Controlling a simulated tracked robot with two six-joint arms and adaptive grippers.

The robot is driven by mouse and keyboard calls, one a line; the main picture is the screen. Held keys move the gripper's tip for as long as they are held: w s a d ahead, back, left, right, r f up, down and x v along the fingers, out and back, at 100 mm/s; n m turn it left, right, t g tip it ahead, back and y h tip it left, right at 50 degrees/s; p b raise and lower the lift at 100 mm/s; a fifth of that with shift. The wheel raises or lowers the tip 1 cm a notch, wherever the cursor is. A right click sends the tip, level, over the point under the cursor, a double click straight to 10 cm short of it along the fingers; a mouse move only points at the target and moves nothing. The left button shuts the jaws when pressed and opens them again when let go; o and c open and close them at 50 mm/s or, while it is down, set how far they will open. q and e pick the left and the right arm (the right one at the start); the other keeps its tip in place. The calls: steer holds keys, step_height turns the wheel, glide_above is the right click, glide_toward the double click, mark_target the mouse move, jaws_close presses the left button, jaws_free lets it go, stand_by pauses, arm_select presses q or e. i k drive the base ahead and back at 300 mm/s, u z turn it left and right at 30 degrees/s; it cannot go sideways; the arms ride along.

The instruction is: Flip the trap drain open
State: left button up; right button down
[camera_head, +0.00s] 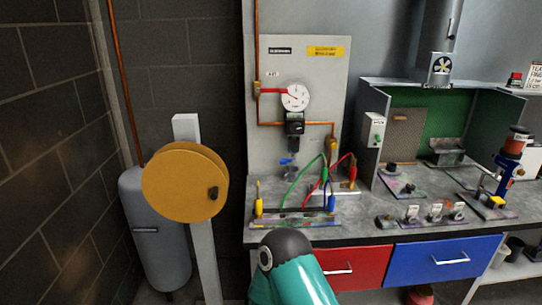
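A compressed-air line with a round white gauge (295,97) is mounted on the grey wall panel. Below the gauge is a black regulator (294,124) with a dark trap bowl (293,144) under it. A small blue drain lever (288,162) shows under the bowl, above the bench. It is too small to tell clearly which way the lever is turned. One of my teal arms reaches up from the bottom middle, showing only a link and a dark joint cap. Neither gripper is in view.
A wooden reel (185,181) on a post and a grey tank (155,230) stand at left. A green-backed spray booth (430,115) stands at right. Red and blue drawers (447,258) front the bench.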

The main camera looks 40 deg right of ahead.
mark_target(293, 160)
steer(key=z, duration=0.25)
steer(key=i, duration=0.65)
steer(key=z, duration=0.7)
